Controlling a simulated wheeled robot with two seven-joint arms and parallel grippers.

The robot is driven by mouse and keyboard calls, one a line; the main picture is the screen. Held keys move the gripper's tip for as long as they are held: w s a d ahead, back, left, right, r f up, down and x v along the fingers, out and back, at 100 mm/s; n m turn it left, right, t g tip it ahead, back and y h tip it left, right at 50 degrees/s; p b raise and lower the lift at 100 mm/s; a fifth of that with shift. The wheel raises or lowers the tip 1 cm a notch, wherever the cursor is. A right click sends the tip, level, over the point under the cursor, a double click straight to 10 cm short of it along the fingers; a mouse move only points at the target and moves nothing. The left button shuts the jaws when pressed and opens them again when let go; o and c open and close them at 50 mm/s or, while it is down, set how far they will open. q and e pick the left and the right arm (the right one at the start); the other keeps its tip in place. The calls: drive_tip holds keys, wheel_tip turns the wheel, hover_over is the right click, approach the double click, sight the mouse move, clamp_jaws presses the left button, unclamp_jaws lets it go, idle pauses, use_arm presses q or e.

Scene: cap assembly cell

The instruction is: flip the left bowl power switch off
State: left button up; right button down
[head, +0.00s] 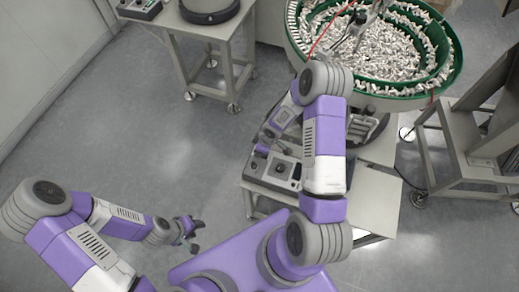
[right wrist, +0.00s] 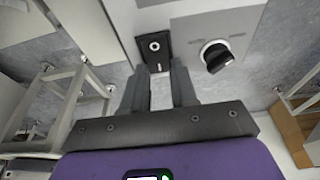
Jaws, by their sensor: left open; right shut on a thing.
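A grey control box (head: 272,168) with dark knobs stands on a small stand below the green bowl feeder (head: 375,50) in the head view. My right gripper (head: 264,145) is over this box. In the right wrist view, a black power switch plate (right wrist: 153,45) with a pale round centre is on a light panel, and a black rotary knob (right wrist: 217,55) is to its right. My left gripper (head: 188,235) is open and empty above the floor, away from the box.
A second control box (head: 140,8) and a dark round base (head: 210,10) stand on a table at the upper left. The green bowl holds many small pale parts. A grey metal frame (head: 455,150) is at the right. The floor between the tables is clear.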

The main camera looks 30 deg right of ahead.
drive_tip(key=c, duration=0.9)
unclamp_jaws()
drive_tip(key=p+v, duration=0.2)
drive_tip(key=v, duration=0.5)
drive_tip(key=shift+s+r, duration=0.1)
drive_tip(key=shift+r, duration=0.2)
drive_tip(key=s+a+f+m, duration=0.2)
drive_tip(key=s+a+m, duration=0.1)
drive_tip(key=s+a, duration=0.2)
drive_tip(key=s+a+f+m+g+y, duration=0.1)
drive_tip(key=s+a+m, duration=0.3)
drive_tip(key=a, duration=0.2)
drive_tip(key=s+a+f+m+y, duration=0.1)
drive_tip(key=s+a+f+m, duration=0.1)
drive_tip(key=s+a, duration=0.3)
drive_tip(key=shift+s+a+f+m+g, duration=0.35)
drive_tip(key=shift+a+f+m, duration=0.1)
drive_tip(key=shift+m, duration=0.45)
